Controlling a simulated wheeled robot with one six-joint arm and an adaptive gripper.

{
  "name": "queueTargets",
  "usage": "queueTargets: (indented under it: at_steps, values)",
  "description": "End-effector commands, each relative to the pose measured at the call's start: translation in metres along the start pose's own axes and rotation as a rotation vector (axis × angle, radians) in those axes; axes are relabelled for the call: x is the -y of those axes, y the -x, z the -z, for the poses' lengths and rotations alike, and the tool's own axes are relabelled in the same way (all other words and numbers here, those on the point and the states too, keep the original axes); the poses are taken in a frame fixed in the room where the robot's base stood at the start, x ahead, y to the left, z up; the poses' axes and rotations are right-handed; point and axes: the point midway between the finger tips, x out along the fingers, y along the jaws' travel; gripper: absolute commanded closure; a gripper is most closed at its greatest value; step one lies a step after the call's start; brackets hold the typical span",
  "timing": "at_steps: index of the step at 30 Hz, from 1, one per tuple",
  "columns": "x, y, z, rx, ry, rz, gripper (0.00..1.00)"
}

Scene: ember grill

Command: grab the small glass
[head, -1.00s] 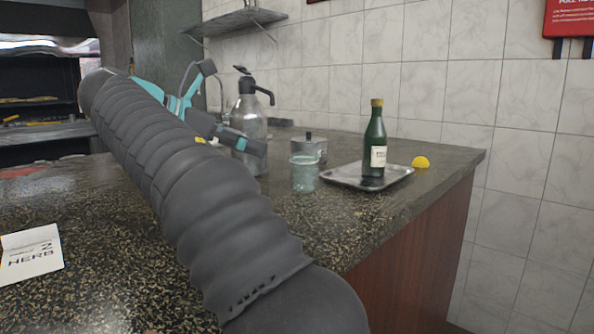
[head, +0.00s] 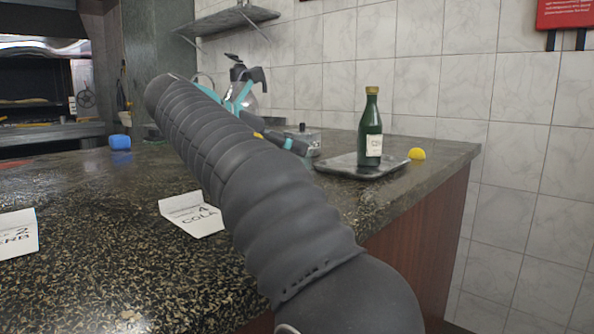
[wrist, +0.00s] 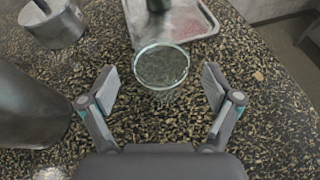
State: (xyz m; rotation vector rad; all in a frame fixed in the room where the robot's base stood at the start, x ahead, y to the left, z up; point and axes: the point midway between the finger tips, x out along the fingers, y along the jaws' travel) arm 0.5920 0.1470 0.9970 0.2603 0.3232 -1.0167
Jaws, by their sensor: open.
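The small glass (wrist: 162,68) stands upright on the speckled counter, seen from above in the wrist view, just ahead of my gripper. It is clear with a pale greenish rim and looks empty. My gripper (wrist: 160,76) is open, with one finger to the left of the glass and one to the right. I see a gap between each finger and the glass. In the head view my arm hides most or all of the glass.
A metal tray (head: 338,165) with a green bottle (head: 371,130) stands beyond the glass. A small metal pot (wrist: 55,25) is ahead left. A large dark cylinder (wrist: 28,108) stands close left of my gripper. A yellow item (head: 417,154) lies beside the tray.

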Motion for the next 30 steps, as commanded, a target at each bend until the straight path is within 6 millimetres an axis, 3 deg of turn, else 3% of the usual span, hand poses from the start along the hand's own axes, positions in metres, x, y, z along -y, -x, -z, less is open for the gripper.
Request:
queueTargets:
  at_steps: [6, 13, 21, 30]
  values:
    - [0.001, -0.029, 0.002, 0.000, 0.000, 0.001, 0.11]
    - [0.001, -0.029, 0.000, 0.000, 0.000, 0.000, 0.11]
    - [0.001, -0.029, 0.000, 0.000, 0.000, 0.000, 0.78]
    - [0.001, -0.029, -0.001, 0.000, 0.000, 0.000, 0.80]
